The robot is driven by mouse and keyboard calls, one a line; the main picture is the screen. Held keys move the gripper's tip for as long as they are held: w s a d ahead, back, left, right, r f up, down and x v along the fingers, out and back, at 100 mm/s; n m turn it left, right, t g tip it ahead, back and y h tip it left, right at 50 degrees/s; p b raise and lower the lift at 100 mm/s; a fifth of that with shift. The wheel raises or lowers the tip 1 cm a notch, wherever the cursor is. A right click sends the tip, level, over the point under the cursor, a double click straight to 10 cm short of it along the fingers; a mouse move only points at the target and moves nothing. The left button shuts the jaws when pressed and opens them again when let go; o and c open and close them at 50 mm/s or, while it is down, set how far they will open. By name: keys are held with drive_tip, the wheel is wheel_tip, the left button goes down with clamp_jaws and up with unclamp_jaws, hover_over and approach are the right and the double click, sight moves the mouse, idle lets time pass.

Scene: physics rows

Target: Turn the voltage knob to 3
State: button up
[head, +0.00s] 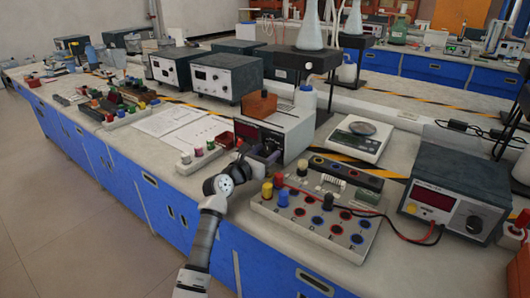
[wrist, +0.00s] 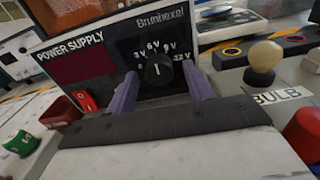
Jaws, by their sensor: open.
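The power supply (head: 300,122) is a light box with a dark front panel; its panel (wrist: 105,55) fills the upper wrist view, with a dark red display. The black voltage knob (wrist: 158,72) sits on that panel under the marks 3V, 6V, 9V and 12V. Its white pointer line stands roughly upright, near 6V or between 6V and 9V. My gripper (wrist: 160,78) is open, its purple fingers on the left and right of the knob. I cannot tell whether they touch it. In the head view my gripper (head: 264,157) is at the panel's front and hides the knob.
A red switch (wrist: 86,102) is left of the fingers. A bulb (wrist: 265,58) stands to the right. In the head view, a plug board (head: 318,222) with several sockets lies right of my arm, and a scale (head: 358,140) stands behind it. A brown block (head: 262,103) sits on the supply.

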drive_tip(key=shift+c, duration=0.4)
drive_tip(key=c, duration=0.9)
drive_tip(key=shift+r+n+p, duration=0.15)
drive_tip(key=shift+n+p, duration=0.15)
drive_tip(key=shift+p, duration=0.4)
drive_tip(key=shift+r+n+p, duration=0.15)
drive_tip(key=shift+n+p, duration=0.45)
drive_tip(key=shift+p, duration=0.4)
drive_tip(key=n+p, duration=0.2)
drive_tip(key=p, duration=0.1)
drive_tip(key=n+p, duration=0.4)
drive_tip(key=shift+p, duration=0.4)
drive_tip(key=shift+f, duration=0.25)
